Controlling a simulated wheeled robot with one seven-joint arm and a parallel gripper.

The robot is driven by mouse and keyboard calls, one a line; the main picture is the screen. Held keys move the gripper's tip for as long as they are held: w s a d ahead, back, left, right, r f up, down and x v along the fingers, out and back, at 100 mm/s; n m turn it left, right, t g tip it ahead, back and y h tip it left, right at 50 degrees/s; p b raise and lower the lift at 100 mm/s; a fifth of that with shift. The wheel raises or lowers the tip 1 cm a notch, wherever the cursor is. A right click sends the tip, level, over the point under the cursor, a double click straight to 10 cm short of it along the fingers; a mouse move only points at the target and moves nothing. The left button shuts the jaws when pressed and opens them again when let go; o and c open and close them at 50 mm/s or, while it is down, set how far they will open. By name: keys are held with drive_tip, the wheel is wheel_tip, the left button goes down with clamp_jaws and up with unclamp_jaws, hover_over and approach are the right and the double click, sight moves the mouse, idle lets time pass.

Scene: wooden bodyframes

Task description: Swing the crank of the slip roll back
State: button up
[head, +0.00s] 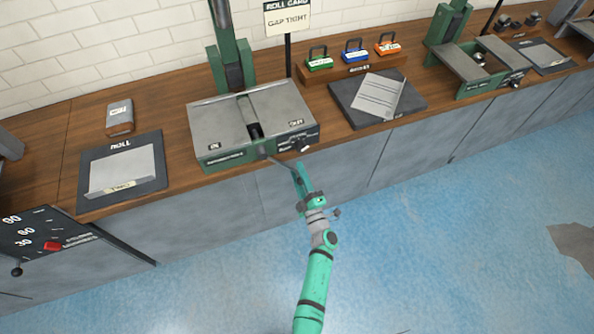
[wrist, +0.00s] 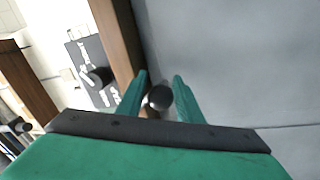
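The slip roll (head: 232,158) is a green machine with two grey top plates on the wooden bench. A thin dark crank arm (head: 276,160) sticks out from its front toward my gripper (head: 299,176). In the wrist view my gripper (wrist: 160,92) has its two green fingers apart. A round dark grip end (wrist: 158,97), apparently the crank handle, lies between the fingertips. Narrow gaps seem to show beside it, and the fingers do not look closed on it. In the head view the arm hides part of the handle.
A dark panel with a knob (wrist: 97,77) shows beside the crank in the wrist view. A ROLL mat (head: 88,203) with a sheet lies left, and a dark board (head: 345,100) with a paper lies right. Grey cabinet fronts (head: 215,215) stand below. The blue floor (head: 430,230) is open.

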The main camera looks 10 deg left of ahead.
drive_tip(key=v, duration=0.9)
drive_tip(key=shift+s, duration=0.2)
